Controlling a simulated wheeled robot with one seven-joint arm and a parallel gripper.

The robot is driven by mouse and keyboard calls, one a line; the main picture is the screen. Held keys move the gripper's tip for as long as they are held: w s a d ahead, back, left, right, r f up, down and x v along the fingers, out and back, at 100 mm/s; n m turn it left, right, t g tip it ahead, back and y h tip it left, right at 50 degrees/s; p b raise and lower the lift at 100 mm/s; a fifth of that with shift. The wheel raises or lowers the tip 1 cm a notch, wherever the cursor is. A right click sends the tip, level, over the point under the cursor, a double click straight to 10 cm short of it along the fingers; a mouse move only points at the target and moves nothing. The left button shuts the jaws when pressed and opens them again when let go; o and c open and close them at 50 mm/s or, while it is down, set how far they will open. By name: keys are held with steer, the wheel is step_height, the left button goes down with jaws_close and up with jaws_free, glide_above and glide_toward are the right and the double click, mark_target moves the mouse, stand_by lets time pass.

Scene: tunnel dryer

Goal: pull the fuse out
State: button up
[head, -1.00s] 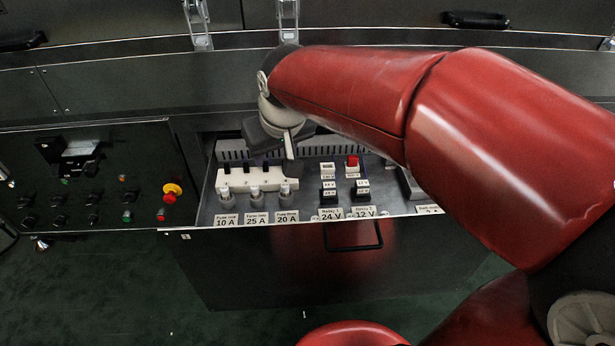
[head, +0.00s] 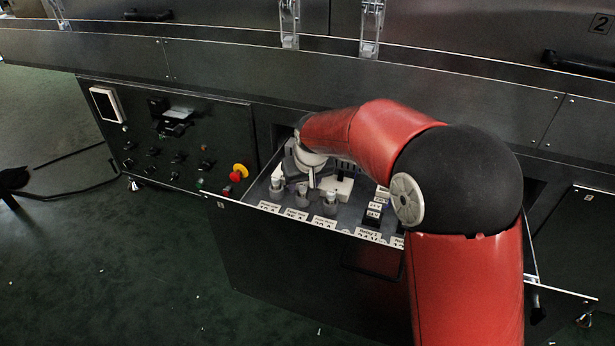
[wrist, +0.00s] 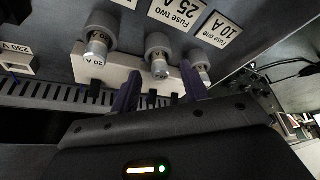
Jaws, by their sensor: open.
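Three grey-white fuses stand in a white holder block (wrist: 90,72) in an open drawer. In the wrist view the 20 A fuse (wrist: 97,47) is at left, fuse two (wrist: 158,52), marked 25 A, in the middle, and fuse one (wrist: 196,58), marked 10 A, at right. My gripper (wrist: 160,74) is open, its two dark purple fingers on either side of fuse two's lower end. I cannot tell whether they touch it. In the head view my gripper (head: 313,178) is over the fuse row, partly hidden by my arm; fuse two (head: 302,193) shows in front.
Black relays (head: 373,212) stand right of the fuses in the drawer (head: 300,222). A control panel (head: 170,145) with a red and yellow emergency stop (head: 238,172) is at left. The dryer body rises behind the drawer. Dark floor is free at front left.

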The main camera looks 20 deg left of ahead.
steer(key=shift+x, duration=0.95)
steer(key=shift+c, duration=0.2)
jaws_close()
